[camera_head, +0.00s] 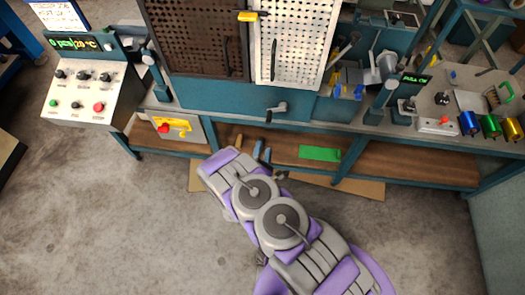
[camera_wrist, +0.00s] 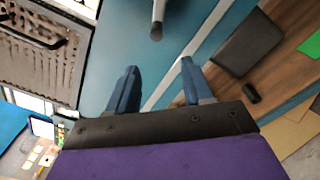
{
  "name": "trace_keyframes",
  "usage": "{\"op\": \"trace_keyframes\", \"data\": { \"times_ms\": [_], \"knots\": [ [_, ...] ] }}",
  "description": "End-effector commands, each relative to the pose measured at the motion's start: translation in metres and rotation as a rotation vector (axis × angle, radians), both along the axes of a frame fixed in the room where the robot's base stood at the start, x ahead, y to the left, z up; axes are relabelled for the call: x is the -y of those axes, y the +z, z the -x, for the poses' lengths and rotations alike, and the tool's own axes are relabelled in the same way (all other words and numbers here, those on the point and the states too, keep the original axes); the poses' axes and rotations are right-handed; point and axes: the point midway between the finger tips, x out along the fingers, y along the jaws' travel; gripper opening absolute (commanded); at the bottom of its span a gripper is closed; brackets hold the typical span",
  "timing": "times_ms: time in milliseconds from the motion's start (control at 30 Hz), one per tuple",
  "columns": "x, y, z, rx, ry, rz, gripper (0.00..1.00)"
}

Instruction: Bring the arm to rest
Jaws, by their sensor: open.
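My purple and grey arm (camera_head: 280,222) is stretched out from the lower right toward the workbench in the head view. My gripper (camera_head: 262,151) is at its far end, low in front of the bench's lower shelf. In the wrist view my gripper (camera_wrist: 158,80) shows two blue fingers spread apart, with nothing between them. A grey handle end (camera_wrist: 157,25) lies beyond the fingertips, apart from them. Part of the gripper is hidden behind the arm in the head view.
The teal bench (camera_head: 220,121) carries perforated doors (camera_head: 290,45). A control panel (camera_head: 85,92) stands at left, coloured foil rolls (camera_head: 490,124) at right. A green sheet (camera_head: 319,153) lies on the wooden lower shelf (camera_head: 400,162). The concrete floor (camera_head: 110,230) at left is clear.

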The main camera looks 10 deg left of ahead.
Motion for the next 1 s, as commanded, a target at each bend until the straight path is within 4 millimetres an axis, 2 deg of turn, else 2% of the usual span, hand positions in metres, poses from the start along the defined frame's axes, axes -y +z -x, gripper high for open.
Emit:
{"op": "trace_keyframes", "data": {
  "times_ms": [667, 867, 1000],
  "knots": [
    [-0.001, 0.0, 0.002, -0.003, -0.001, -0.004, 0.51],
    [-0.003, 0.006, -0.015, -0.085, -0.049, -0.139, 0.51],
    [-0.006, 0.016, -0.035, -0.203, -0.113, -0.334, 0.51]
  ]
}}
